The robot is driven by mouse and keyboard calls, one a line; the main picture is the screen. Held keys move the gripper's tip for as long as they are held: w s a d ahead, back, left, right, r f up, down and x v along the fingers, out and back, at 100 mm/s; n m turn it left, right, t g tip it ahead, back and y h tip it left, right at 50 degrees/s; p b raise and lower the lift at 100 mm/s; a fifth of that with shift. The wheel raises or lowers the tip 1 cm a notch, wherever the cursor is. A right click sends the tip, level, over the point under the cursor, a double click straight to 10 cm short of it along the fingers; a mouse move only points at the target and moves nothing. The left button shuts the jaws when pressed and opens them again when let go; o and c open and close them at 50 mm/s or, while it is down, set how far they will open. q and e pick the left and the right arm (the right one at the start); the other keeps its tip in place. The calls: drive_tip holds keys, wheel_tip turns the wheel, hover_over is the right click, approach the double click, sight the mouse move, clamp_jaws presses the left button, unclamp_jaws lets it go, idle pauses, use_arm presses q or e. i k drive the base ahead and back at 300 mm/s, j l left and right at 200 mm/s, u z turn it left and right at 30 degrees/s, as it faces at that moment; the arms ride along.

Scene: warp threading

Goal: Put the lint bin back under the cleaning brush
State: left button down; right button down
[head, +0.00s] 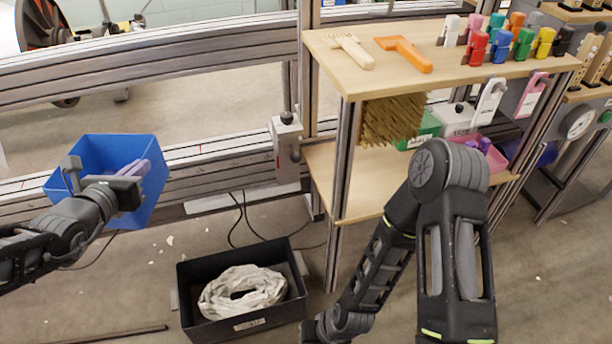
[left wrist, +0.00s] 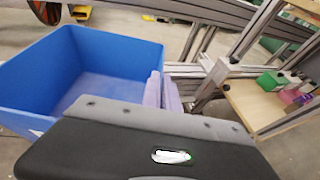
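A blue open-topped bin (head: 146,207), which I take for the lint bin, is at the left in front of the metal rails and looks empty. It fills the upper left of the left wrist view (left wrist: 40,85). My left gripper (head: 138,168) is at its right wall; the two pale lilac fingers (left wrist: 162,92) look closed on that wall, one on each side. The bin appears tilted; whether it is clear of the floor is hard to tell. The brown-bristled cleaning brush (head: 393,120) hangs below the wooden shelf top.
A black box (head: 240,328) with a crumpled white ring (head: 243,291) stands on the floor below the brush's left. A shelf unit (head: 358,195) with posts, green and pink trays and colored clips stands right. Cables lie on the floor between.

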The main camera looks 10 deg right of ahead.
sight(377, 178)
drive_tip(key=l+u, duration=0.2)
drive_tip(key=u, duration=0.25)
drive_tip(key=k+l+u, duration=0.15)
drive_tip(key=u, duration=0.25)
drive_tip(key=k+l+u, duration=0.1)
drive_tip(key=u, duration=0.35)
drive_tip(key=k+l+u, duration=0.2)
drive_tip(key=u, duration=0.2)
drive_tip(key=k+l+u, duration=0.1)
drive_tip(key=u, duration=0.35)
drive_tip(key=k+l+u, duration=0.15)
drive_tip(key=k+u, duration=0.45)
drive_tip(key=k+z, duration=0.5)
drive_tip(key=k+l+z, duration=0.1)
drive_tip(key=k+z, duration=0.2)
drive_tip(key=z, duration=0.15)
drive_tip(key=k+l+z, duration=0.25)
drive_tip(key=z, duration=0.25)
drive_tip(key=k+l+z, duration=0.6)
drive_tip(key=l+z, duration=0.35)
